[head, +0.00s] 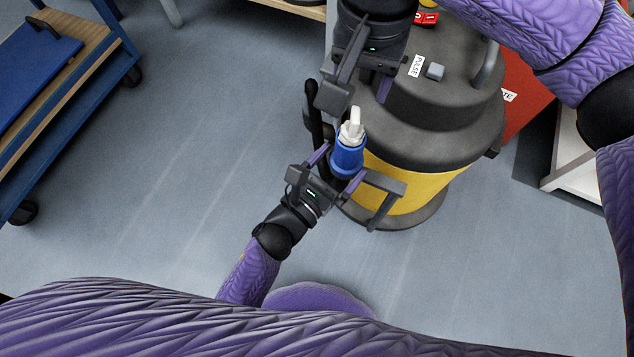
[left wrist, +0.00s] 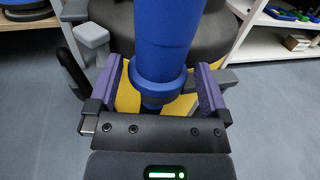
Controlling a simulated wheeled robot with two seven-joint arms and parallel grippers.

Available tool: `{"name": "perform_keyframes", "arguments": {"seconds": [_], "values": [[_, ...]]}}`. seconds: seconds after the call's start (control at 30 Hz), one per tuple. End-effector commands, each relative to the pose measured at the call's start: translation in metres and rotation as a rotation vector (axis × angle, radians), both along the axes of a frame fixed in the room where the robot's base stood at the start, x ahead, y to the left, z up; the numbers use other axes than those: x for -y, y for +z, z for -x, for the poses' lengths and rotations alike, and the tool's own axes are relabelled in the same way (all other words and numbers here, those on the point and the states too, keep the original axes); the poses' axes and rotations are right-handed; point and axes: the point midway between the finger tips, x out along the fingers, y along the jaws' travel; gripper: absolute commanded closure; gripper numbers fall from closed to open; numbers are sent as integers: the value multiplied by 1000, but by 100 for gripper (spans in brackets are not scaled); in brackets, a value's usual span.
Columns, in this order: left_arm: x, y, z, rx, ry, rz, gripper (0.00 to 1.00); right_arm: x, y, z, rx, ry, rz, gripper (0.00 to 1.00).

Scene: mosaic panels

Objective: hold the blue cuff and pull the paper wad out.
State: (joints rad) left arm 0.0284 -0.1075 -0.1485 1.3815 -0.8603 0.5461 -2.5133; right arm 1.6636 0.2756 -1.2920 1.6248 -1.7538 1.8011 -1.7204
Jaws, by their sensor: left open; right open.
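The blue cuff (head: 347,158) stands in front of the yellow-and-black vacuum, with the white paper wad (head: 352,128) sticking out of its upper end. My left gripper (head: 337,168) is open, with its purple-padded fingers on either side of the cuff. In the left wrist view the cuff (left wrist: 165,50) lies between the open fingers (left wrist: 160,88), with a gap visible on each side; the paper wad is out of that view. My right gripper (head: 360,92) is open and empty just above the wad, its fingers pointing towards it.
The vacuum (head: 420,190) has a black lid with a PULSE label and a grey knob (head: 434,71). A dark hose (head: 315,120) rises left of the cuff. A blue cart (head: 75,90) stands at the left, a white shelf (head: 568,150) at the right. The floor between is clear.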

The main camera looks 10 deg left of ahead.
Motion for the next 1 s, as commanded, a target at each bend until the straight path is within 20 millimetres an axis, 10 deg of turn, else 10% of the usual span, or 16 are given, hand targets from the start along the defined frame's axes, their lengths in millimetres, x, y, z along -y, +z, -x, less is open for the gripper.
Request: {"name": "perform_keyframes", "arguments": {"seconds": [0.47, 0.9, 1.0], "values": [[13, 0, -24, -2, 1, 0, 2, 0, 0, 0, 0, 0, 0, 41], [13, -1, -23, -4, 2, -1, 95, 0, 0, 0, 0, 0, 0, 41], [13, -1, -23, -5, 2, -1, 100, 0, 0, 0, 0, 0, 0, 41]]}}
